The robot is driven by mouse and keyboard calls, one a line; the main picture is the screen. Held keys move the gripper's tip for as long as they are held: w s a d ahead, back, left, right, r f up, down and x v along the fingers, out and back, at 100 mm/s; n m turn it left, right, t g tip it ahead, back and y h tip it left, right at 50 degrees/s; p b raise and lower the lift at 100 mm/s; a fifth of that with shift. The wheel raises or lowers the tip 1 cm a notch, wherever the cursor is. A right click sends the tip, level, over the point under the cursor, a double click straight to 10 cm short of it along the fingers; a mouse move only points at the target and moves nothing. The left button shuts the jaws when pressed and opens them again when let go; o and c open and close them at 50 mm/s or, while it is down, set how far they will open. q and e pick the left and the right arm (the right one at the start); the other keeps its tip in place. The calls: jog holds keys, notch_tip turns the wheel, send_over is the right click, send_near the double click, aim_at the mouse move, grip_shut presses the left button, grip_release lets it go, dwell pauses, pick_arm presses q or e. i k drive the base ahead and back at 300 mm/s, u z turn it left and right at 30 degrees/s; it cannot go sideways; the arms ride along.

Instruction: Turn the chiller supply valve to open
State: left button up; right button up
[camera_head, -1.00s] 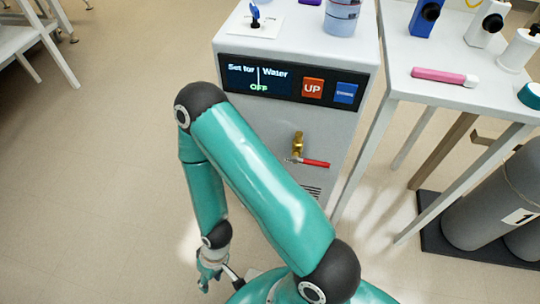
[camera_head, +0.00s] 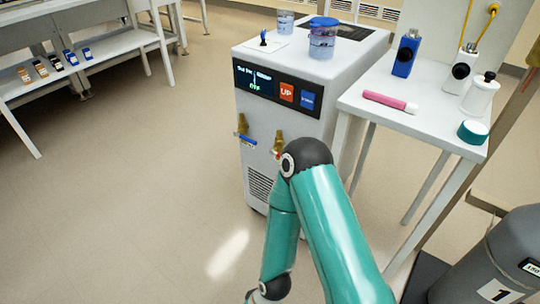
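The chiller (camera_head: 290,75) is a white cabinet in the upper middle. Its dark front panel (camera_head: 254,84) has small lit text that seems to end in OFF. Two brass valves are on its front below the panel. The left valve (camera_head: 242,125) has a blue lever (camera_head: 247,141) that lies roughly level. The right valve (camera_head: 278,140) is partly hidden by my arm's elbow; only a little of its red lever (camera_head: 275,153) shows. I cannot read which valve is the supply. One teal arm of mine rises from the bottom right; its gripper is below the picture. No gripper shows.
On the chiller top are a lidded jar (camera_head: 322,42) and a small blue key-like item (camera_head: 263,38). A white side table (camera_head: 425,125) with bottles and a pink tube (camera_head: 390,101) stands right. A grey cylinder (camera_head: 495,255) is bottom right. Floor left is clear.

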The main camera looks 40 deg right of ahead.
aim_at(235, 133)
jog(key=k, duration=0.95)
jog(key=z, duration=0.65)
jog(key=i, duration=1)
jog(key=z, duration=0.05)
